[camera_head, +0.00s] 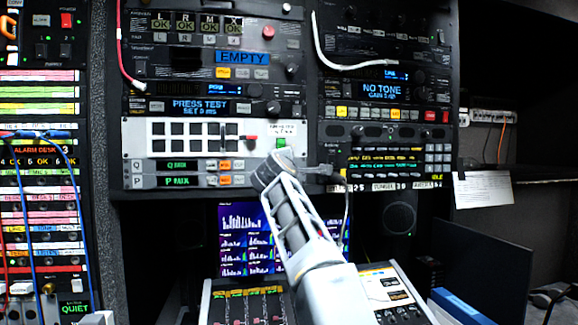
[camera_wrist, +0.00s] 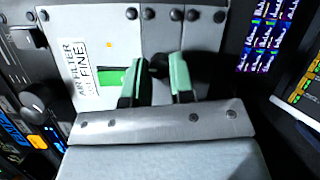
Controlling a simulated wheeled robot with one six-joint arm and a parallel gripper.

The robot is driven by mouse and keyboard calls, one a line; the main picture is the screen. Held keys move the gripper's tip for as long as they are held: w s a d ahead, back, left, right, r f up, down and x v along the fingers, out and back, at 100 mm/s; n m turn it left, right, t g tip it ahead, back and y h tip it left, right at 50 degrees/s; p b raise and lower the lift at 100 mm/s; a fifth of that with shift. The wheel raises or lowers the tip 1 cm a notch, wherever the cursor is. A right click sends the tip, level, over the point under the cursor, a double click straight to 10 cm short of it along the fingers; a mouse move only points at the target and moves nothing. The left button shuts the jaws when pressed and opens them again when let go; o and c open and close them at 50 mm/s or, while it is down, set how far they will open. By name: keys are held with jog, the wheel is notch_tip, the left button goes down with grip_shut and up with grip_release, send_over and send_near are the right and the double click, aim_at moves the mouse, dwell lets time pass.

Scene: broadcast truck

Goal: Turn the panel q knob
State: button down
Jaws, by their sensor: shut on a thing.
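My gripper (camera_head: 264,166) reaches up to the right end of these strips and covers that end, so the knob is hidden in the head view. In the wrist view, my gripper (camera_wrist: 160,76) has its two green-padded fingers on either side of a small dark knob (camera_wrist: 159,62). The fingers are shut on it. The knob is mostly hidden, and its pointer or angle cannot be made out.
A white panel with dark square buttons (camera_head: 197,137) sits right above, with a red part (camera_head: 250,138) and an "AIR FILTER FINE" label (camera_wrist: 85,70). Another dark knob (camera_wrist: 33,98) is at the left. A screen (camera_head: 240,245) and a sloped console (camera_head: 245,302) lie below.

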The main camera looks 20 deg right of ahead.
jog(key=c, duration=1)
grip_release()
jog(key=b+v, duration=0.5)
jog(key=v, duration=0.9)
jog(key=shift+b, duration=0.3)
jog(key=shift+w, duration=0.1)
